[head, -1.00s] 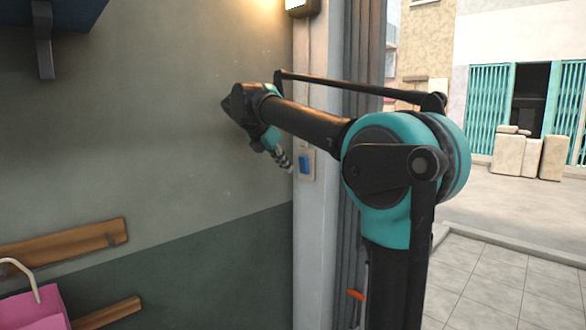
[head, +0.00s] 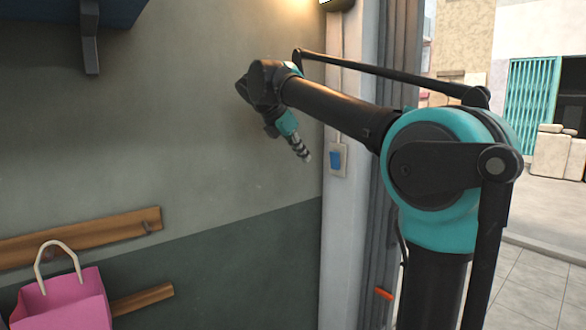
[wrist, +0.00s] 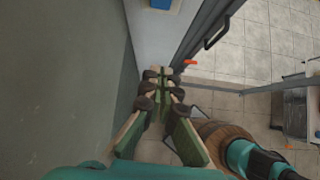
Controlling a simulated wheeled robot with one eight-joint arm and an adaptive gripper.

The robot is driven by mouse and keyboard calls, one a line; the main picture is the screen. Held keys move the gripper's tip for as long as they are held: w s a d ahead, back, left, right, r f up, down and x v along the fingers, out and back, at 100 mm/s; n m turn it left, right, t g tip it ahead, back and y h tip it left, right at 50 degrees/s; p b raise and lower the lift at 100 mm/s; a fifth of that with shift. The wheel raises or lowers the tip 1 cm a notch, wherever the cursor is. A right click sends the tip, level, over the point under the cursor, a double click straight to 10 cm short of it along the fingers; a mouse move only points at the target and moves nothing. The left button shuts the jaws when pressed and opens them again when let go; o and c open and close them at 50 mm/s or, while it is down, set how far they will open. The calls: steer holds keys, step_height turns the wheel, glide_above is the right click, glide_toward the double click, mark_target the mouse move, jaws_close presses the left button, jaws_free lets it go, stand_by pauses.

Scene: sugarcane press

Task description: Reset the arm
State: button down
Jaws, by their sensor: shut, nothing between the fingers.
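My gripper (head: 302,152) is at the end of my raised arm in the head view, pointing down and to the right, in front of the grey wall and left of the blue switch. In the wrist view my gripper (wrist: 160,75) points out over the floor, its green fingers close together and shut with nothing between them. It appears clear of the wall and the door frame.
A blue switch (head: 336,160) sits on the pale pillar (head: 345,220). A pink bag (head: 65,302) hangs by the wooden wall rail (head: 80,237) at lower left. A dark door with a handle (wrist: 217,33) and tiled floor (wrist: 265,45) show in the wrist view.

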steer(key=s+d+f+m+y, duration=0.1)
steer(key=s+d+f+m, duration=0.25)
steer(key=f, duration=0.55)
steer(key=s+d+f+m+g+y, duration=0.1)
steer(key=s+d+f+m, duration=0.3)
steer(key=f, duration=0.6)
steer(key=s+d+f+m+y, duration=0.1)
steer(key=s+f+m+y, duration=0.1)
steer(key=f+m, duration=0.55)
steer(key=s+d+f+m+y, duration=0.2)
steer(key=s+f+m, duration=0.7)
steer(key=s+f, duration=0.6)
step_height(320, 180, down, 5)
steer(key=shift+s+d+r, duration=0.15)
steer(key=shift+s+d, duration=0.15)
steer(key=shift+s, duration=0.05)
